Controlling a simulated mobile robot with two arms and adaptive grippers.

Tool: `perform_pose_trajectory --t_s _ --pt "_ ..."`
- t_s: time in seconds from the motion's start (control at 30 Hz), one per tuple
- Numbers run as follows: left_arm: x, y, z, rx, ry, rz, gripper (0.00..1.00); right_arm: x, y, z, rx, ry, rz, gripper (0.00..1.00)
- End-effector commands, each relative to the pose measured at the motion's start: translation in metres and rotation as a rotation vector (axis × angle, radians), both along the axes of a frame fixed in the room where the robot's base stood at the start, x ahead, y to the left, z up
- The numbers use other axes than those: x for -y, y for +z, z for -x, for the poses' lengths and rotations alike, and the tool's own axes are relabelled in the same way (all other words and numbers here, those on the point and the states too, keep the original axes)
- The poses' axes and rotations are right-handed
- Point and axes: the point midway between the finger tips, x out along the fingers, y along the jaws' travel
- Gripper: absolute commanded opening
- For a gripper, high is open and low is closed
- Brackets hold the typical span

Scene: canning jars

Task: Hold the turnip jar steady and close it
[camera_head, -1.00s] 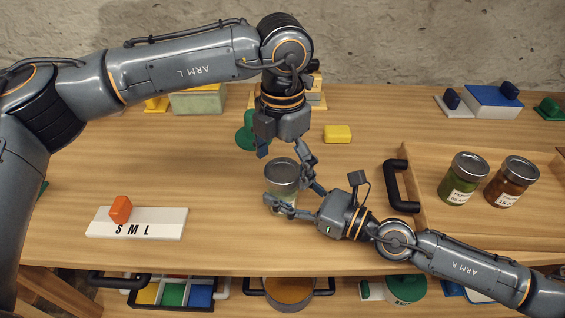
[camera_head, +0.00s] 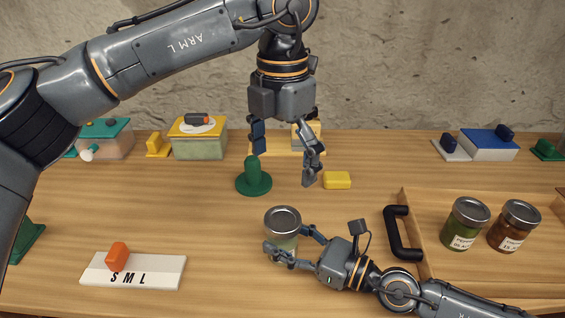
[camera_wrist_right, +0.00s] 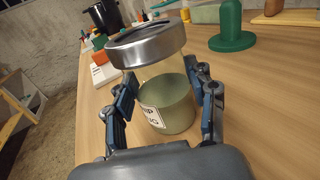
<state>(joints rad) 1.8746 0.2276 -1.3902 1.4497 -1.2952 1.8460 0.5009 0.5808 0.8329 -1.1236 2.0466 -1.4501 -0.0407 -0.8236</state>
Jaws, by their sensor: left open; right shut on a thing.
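The turnip jar (camera_head: 284,239) stands upright on the wooden table in the head view, with a silver lid (camera_head: 283,219) on its mouth. In the right wrist view the jar (camera_wrist_right: 168,103) shows pale green contents and a partly hidden label, and the lid (camera_wrist_right: 146,45) sits on top, looking slightly tilted in that view. Whether the lid is tight cannot be told. My right gripper (camera_head: 284,252) is shut on the jar body, one finger on each side. My left gripper (camera_head: 283,170) is open and empty above and behind the jar, apart from the lid.
A wooden tray (camera_head: 480,290) at the right holds two lidded jars (camera_head: 466,224) (camera_head: 514,226) and has a black handle (camera_head: 400,235). A green knobbed piece (camera_head: 253,178) and a yellow block (camera_head: 337,180) stand behind the turnip jar. A white S M L board (camera_head: 160,271) lies at the left.

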Motion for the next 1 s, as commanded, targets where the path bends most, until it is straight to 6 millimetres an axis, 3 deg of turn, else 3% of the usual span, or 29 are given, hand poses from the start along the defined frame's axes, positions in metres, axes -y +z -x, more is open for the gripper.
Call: perform_pose_trajectory --t_s 0.03,0.07,0.17,0.67,1.0 --pt "0.000 0.000 0.000 0.000 0.000 0.000 0.91 0.000 0.001 0.000 0.001 0.000 -0.001 0.00" --pt "0.000 0.000 0.000 0.000 0.000 0.000 0.91 0.000 0.001 0.000 0.001 0.000 -0.001 0.60" --pt "0.000 0.000 0.000 0.000 0.000 0.000 0.91 0.000 0.000 0.000 0.001 0.000 -0.001 0.80" --pt "0.000 0.000 0.000 0.001 0.000 -0.001 0.91 0.002 0.000 0.002 -0.004 0.001 -0.003 0.82" --pt "0.000 0.000 0.000 0.001 0.000 -0.001 0.91 0.020 -0.001 0.013 -0.006 -0.001 -0.005 0.82"
